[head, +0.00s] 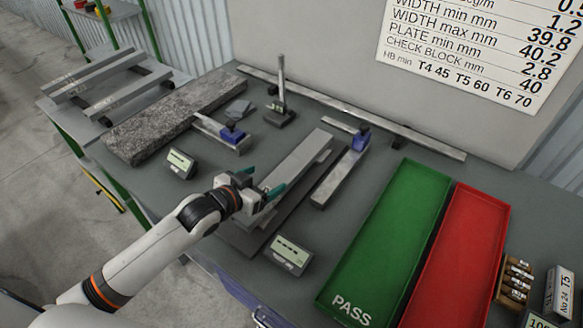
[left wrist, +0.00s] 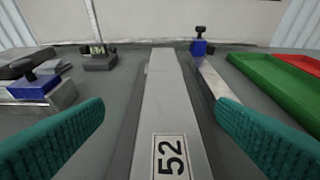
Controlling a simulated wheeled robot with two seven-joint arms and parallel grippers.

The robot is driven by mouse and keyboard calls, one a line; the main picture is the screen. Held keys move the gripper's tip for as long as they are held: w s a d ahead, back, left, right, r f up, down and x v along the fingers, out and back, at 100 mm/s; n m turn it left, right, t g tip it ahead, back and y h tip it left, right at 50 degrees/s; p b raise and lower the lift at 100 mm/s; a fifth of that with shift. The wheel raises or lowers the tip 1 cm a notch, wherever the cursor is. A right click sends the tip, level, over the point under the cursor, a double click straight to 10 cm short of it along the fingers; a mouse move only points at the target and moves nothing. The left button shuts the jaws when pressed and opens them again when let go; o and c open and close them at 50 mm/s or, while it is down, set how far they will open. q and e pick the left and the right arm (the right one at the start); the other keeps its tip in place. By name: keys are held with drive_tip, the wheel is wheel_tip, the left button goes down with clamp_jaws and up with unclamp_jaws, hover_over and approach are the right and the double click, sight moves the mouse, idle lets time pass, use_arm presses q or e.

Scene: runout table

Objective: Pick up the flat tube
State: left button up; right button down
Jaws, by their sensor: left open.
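The flat tube (head: 302,157) is a long grey bar lying on a dark flat plate (head: 243,238) in the middle of the table. In the left wrist view the flat tube (left wrist: 168,85) runs straight away from me, with a label reading 52 on its near end. My left gripper (head: 261,184) is open, with its teal fingers on either side of the tube's near part. In the left wrist view the fingers of the left gripper (left wrist: 160,135) show a gap to the tube on both sides. My right gripper is not in view.
A caliper with a blue slider (head: 360,140) lies right of the tube, another (head: 232,133) left. Small displays (head: 290,256) (head: 180,163) stand nearby. A green tray (head: 395,235) and red tray (head: 460,250) are at right. A granite slab (head: 165,118) and height gauge (head: 281,105) stand behind.

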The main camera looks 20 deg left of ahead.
sight(285, 172)
use_arm(q)
drive_tip(key=x, duration=0.3)
drive_tip(key=shift+w+d+f+p, duration=0.1)
drive_tip(key=shift+w+d+p, duration=0.05)
drive_tip(key=shift+w+p, duration=0.2)
drive_tip(key=shift+w+d+f, duration=0.15)
drive_tip(key=shift+w+d, duration=0.1)
drive_tip(key=p+x, duration=0.1)
drive_tip(key=x, duration=0.2)
drive_tip(key=shift+d+f, duration=0.2)
drive_tip(key=shift+f, duration=0.05)
drive_tip(key=shift+w+d+f, duration=0.2)
drive_tip(key=shift+w+f, duration=0.05)
drive_tip(key=shift+w, duration=0.15)
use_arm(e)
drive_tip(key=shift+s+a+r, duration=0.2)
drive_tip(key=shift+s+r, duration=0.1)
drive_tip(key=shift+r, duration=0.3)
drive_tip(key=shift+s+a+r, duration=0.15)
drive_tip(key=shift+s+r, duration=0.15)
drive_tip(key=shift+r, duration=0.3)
use_arm(q)
drive_tip(key=shift+s, duration=0.1)
drive_tip(key=c, duration=1.4)
drive_tip(key=shift+r, duration=0.15)
drive_tip(key=shift+c, duration=0.3)
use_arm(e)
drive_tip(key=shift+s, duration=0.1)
